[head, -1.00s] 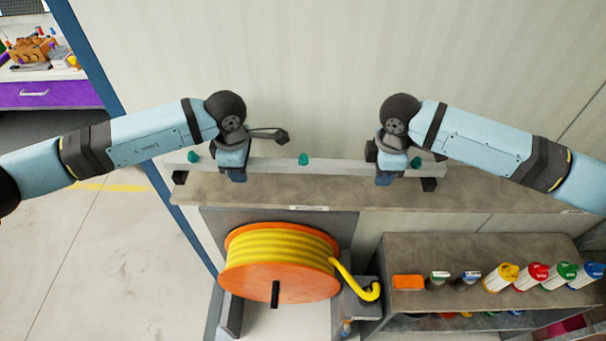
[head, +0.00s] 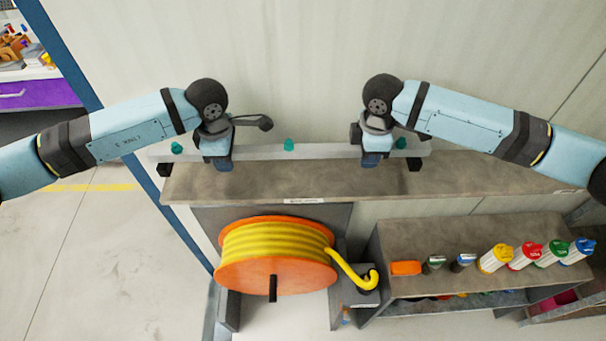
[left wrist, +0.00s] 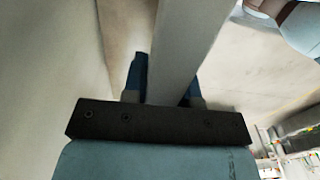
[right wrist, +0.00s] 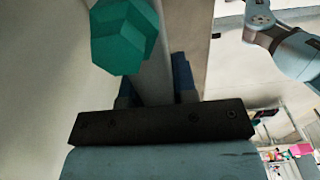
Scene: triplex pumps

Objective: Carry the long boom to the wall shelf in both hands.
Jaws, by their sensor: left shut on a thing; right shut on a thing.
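In the left wrist view the bar (left wrist: 185,50) runs between the fingers. In the right wrist view it does too, with a green knob (right wrist: 124,36) close by.
Below the shelf is an orange reel (head: 275,255) with yellow hose. At the right a lower shelf (head: 470,240) holds an orange block and several coloured-cap bottles. The pale wall (head: 300,60) stands right behind the boom. A blue post (head: 130,150) is at the left.

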